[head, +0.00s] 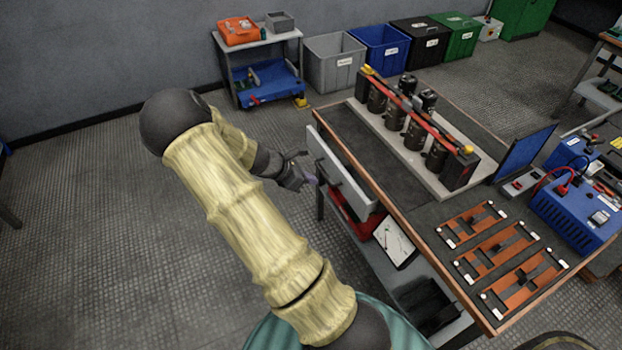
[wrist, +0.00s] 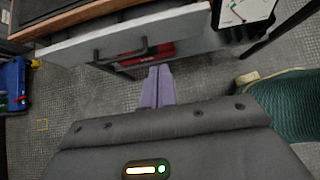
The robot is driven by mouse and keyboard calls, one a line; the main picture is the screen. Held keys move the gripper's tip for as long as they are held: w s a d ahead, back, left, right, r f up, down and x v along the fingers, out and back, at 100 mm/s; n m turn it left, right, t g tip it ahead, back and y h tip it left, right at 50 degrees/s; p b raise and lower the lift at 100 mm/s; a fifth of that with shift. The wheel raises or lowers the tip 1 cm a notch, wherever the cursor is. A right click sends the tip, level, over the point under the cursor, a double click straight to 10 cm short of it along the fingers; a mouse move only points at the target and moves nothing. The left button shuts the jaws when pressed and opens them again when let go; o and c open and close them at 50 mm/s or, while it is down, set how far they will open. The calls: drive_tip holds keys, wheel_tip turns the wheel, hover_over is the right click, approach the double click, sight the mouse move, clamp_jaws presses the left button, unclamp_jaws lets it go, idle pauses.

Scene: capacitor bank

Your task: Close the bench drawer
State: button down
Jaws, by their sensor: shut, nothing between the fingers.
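The bench drawer (head: 341,172) has a pale grey front and stands partly pulled out from the left side of the bench. In the wrist view its front (wrist: 75,52) crosses the top of the picture, with a dark bar handle (wrist: 121,53) on it. My gripper (head: 306,180) is at the drawer's outer side in the head view, close to its front. In the wrist view my gripper (wrist: 158,72) shows its two purple fingers together and empty, just below the handle in the picture. I cannot tell whether the fingers touch the drawer.
The bench top (head: 408,195) carries a capacitor bank (head: 412,125), orange-brown boards (head: 495,247) and a blue power unit (head: 575,212). A red box (head: 362,220) sits below the drawer. A small cart (head: 262,75) and several bins stand behind.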

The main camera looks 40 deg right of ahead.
drive_tip(key=c, duration=1.9)
unclamp_jaws()
drive_tip(key=shift+o, duration=0.3)
drive_tip(key=shift+s+a, duration=0.1)
drive_tip(key=shift+a, duration=0.05)
drive_tip(key=s+a+r+m+t+y, duration=0.1)
drive_tip(key=s+a+r+m+y, duration=0.2)
drive_tip(key=a, duration=0.4)
drive_tip(key=s+a+r+m+t+y, duration=0.1)
drive_tip(key=s+a+r+m+y, duration=0.2)
drive_tip(key=s+a+r+m, duration=0.2)
drive_tip(key=s+a+r+m+t+y, duration=0.2)
drive_tip(key=s+a+r+m, duration=0.3)
drive_tip(key=a+m, duration=0.3)
drive_tip(key=shift+a+r+y, duration=0.2)
drive_tip(key=shift+a+y, duration=0.2)
drive_tip(key=shift+a, duration=0.55)
drive_tip(key=shift+s, duration=0.1)
